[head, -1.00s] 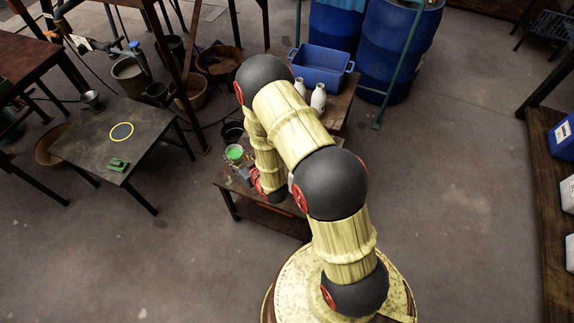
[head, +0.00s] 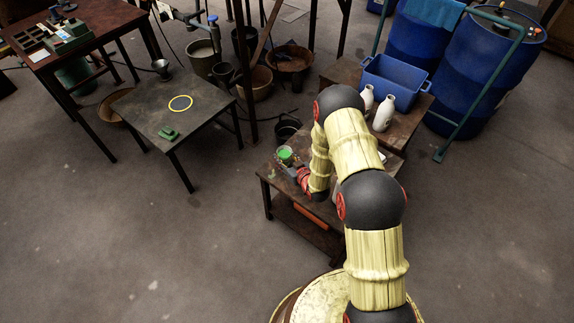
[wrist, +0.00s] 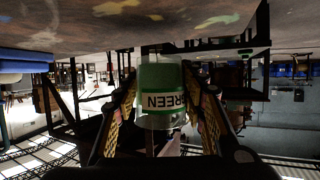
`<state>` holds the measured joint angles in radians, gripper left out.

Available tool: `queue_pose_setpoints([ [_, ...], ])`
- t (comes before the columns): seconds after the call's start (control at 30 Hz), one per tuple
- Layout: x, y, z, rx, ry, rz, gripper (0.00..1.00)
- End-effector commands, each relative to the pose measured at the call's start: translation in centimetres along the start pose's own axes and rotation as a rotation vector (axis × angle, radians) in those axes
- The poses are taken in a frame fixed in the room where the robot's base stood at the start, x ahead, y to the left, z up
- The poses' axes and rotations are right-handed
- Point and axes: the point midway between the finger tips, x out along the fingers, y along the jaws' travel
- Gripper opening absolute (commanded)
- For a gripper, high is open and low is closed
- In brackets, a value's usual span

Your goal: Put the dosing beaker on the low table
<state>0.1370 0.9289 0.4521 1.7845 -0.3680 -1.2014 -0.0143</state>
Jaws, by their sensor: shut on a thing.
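The dosing beaker (head: 285,154) is a clear cup with green contents. In the wrist view the beaker (wrist: 162,92) stands between the two fingers, its green part and white GREEN label facing the camera, with the label upside down. My gripper (head: 298,172) is shut on it at the left end of a brown workbench (head: 268,176); the gripper (wrist: 162,112) also shows in the wrist view. Whether the beaker touches the bench is unclear. A low dark table (head: 205,118) stands to the left, apart from the gripper, with a yellow ring (head: 180,103) marked on its top.
A green object (head: 168,132) and a small metal cup (head: 161,68) sit on the low table. Two white bottles (head: 384,113) and a blue tub (head: 396,82) stand behind my arm. A black bucket (head: 288,128) is on the floor behind the bench. Floor between bench and table is open.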

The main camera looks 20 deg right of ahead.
Motion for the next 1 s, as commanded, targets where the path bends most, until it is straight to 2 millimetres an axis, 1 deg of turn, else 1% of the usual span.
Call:
queue_pose_setpoints([
  [0.1, 0.6, 0.0, 1.6, 0.001, -0.003, 0.0, 0.11],
  [0.23, 1.2, 0.0, 3.2, 0.001, -0.002, 0.0, 0.11],
  [0.47, 1.3, 0.0, 3.1, 0.0, 0.0, 0.0, 0.11],
  [0.63, 1.4, 0.0, 3.5, 0.001, -0.001, 0.0, 0.11],
  [0.67, 1.4, 0.0, 3.5, 0.001, -0.002, 0.0, 0.43],
  [0.93, 1.4, -0.1, 3.5, 0.001, -0.002, 0.0, 0.58],
  [1.0, 1.4, -0.1, 3.5, 0.001, -0.002, 0.0, 0.59],
])
